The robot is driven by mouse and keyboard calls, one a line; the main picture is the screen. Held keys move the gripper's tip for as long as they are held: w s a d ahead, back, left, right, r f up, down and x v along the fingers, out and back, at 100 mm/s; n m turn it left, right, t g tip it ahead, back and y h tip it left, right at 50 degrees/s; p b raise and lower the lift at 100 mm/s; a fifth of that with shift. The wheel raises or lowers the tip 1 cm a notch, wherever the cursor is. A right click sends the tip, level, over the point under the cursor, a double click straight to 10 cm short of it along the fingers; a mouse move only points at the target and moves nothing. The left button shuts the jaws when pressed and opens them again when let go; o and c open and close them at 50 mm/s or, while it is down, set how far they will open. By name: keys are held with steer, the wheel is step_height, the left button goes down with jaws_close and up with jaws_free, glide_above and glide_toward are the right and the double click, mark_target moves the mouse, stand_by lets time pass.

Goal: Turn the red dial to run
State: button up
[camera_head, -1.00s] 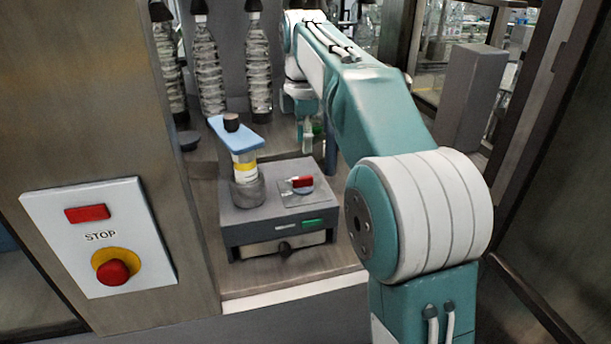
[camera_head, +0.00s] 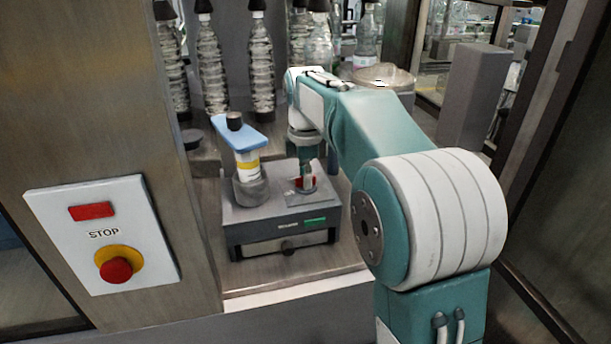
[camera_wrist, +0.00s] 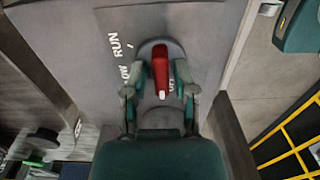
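The red dial (camera_wrist: 160,72) is a bar-shaped knob on a grey round base, on the grey labeller box (camera_head: 258,222). In the wrist view its long side runs nearly up and down, and a white mark shows at its lower end. The printed word RUN (camera_wrist: 118,44) is up and left of the dial. My gripper (camera_wrist: 158,80) has one finger on each side of the dial, with small gaps visible. In the head view my gripper (camera_head: 306,178) reaches down over the dial and partly covers it. Other lettering by the dial is partly hidden by the fingers.
A blue-topped post (camera_head: 240,135) with a black knob stands just left of the dial. A stop panel (camera_head: 105,265) is at the left front. Several bottles (camera_head: 262,70) hang behind the box. A grey block (camera_head: 470,95) stands at the right.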

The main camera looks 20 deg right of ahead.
jaws_close()
steer(key=shift+m, duration=0.4)
steer(key=m, duration=0.4)
steer(key=shift+m, duration=0.4)
steer(key=m, duration=1.2)
steer(key=shift+m, duration=0.3)
steer(key=m, duration=0.5)
steer(key=shift+m, duration=0.3)
